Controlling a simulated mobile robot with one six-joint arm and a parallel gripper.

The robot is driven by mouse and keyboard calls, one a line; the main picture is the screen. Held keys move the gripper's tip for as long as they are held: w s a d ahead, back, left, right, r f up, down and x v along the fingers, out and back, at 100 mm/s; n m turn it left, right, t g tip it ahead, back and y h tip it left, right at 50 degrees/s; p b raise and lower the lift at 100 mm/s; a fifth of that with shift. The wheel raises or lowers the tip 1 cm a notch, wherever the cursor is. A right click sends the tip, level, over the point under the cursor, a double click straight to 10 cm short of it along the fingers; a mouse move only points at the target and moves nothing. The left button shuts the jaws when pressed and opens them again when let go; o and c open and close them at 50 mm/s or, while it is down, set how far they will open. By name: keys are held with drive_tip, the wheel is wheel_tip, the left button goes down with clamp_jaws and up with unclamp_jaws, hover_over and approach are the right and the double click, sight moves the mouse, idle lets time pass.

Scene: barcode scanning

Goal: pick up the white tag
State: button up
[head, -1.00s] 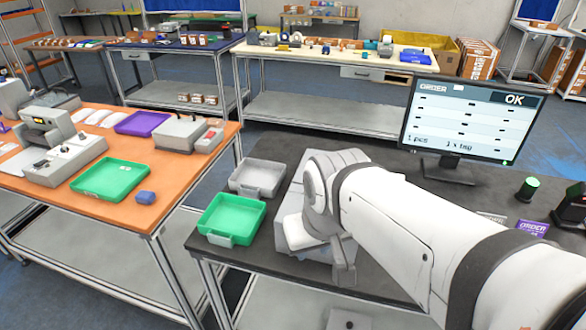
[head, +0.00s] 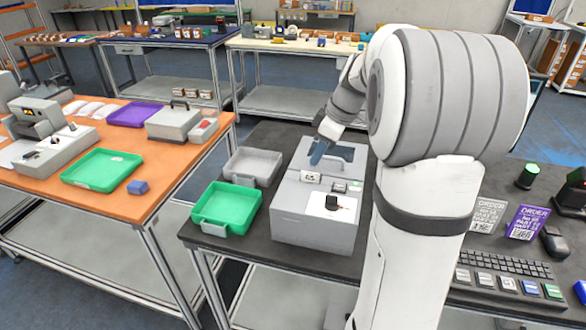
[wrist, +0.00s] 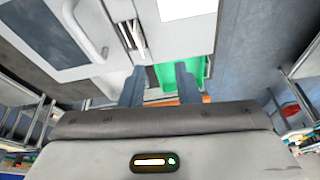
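A small white tag (head: 311,177) with dark marks appears to stand upright on top of a grey machine (head: 312,222), between its blue-grey window and a white panel. In the wrist view a thin white edge in a dark slot (wrist: 138,36) looks like the same tag, seen nearly edge-on. My gripper (head: 318,153) hangs above the machine, just behind the tag in the head view. In the wrist view its two fingers (wrist: 159,70) are spread apart with nothing held between them. The tag lies beyond the fingertips, apart from them.
A green tray (head: 203,227) and a grey tray (head: 235,164) stand left of the machine. My arm hides the monitor. Order cards (head: 525,222), a keyboard (head: 505,264) and a green-topped cylinder (head: 526,177) are at right. An orange table (head: 150,205) stands at far left.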

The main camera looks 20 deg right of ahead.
drive_tip(key=shift+n, duration=0.7)
drive_tip(key=w+f, duration=0.1)
drive_tip(key=f, duration=0.1)
drive_tip(key=w+f+p, duration=0.1)
drive_tip(key=f, duration=0.2)
drive_tip(key=w+f, duration=0.2)
drive_tip(key=f, duration=0.1)
drive_tip(key=shift+f+p, duration=0.25)
drive_tip(key=shift+p, duration=0.1)
drive_tip(key=shift+c, duration=0.6)
clamp_jaws()
